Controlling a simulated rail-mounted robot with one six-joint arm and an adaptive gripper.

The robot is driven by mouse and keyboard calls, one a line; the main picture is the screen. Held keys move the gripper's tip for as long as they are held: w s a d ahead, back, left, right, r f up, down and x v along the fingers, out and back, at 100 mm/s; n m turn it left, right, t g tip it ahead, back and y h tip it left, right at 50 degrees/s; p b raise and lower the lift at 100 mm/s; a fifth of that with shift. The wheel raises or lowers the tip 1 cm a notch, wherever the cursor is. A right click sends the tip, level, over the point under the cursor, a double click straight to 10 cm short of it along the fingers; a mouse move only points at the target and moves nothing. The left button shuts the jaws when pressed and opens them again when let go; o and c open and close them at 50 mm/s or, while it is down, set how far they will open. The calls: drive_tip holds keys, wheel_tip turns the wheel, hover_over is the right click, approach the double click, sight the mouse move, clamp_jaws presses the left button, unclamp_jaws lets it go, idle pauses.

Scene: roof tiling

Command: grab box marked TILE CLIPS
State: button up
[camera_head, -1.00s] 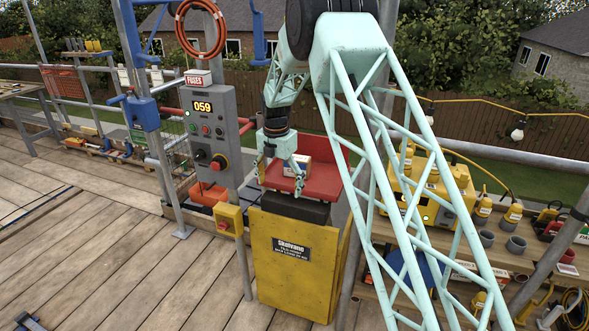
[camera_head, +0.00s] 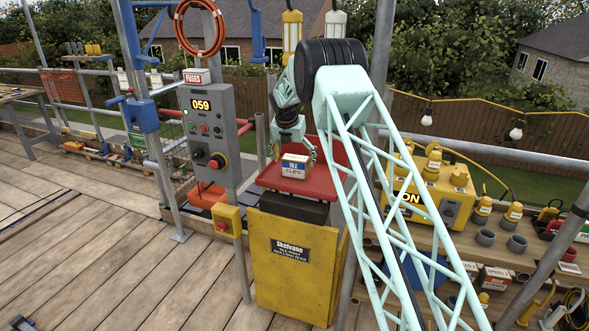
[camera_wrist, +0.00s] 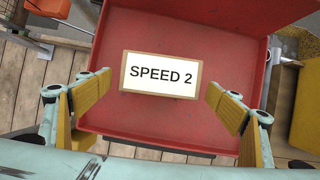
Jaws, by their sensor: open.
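The box marked TILE CLIPS (camera_head: 295,166) is a small carton with a white and blue front label. It sits on the red tray (camera_head: 268,180) on top of the yellow Skelvane cabinet (camera_head: 290,270). In the wrist view a carton (camera_wrist: 160,74) with a white top label reading SPEED 2 lies on the red tray; its side faces are hidden from above. My gripper (camera_head: 294,147) is open and empty, above and behind the box in the head view. In the wrist view my gripper's yellow-padded fingers (camera_wrist: 160,90) stand apart, one toward each side of the carton.
A grey control panel (camera_head: 211,135) reading 059 stands left of the tray, with a small yellow switch box (camera_head: 228,220) in front. The tray's raised red back wall (camera_head: 333,152) is close to my gripper. A bench (camera_head: 525,262) with yellow equipment is at right.

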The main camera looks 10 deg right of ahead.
sight(295, 166)
drive_tip(key=shift+b+x, duration=0.45)
drive_tip(key=shift+x, duration=2.05)
drive_tip(key=c, duration=1.3)
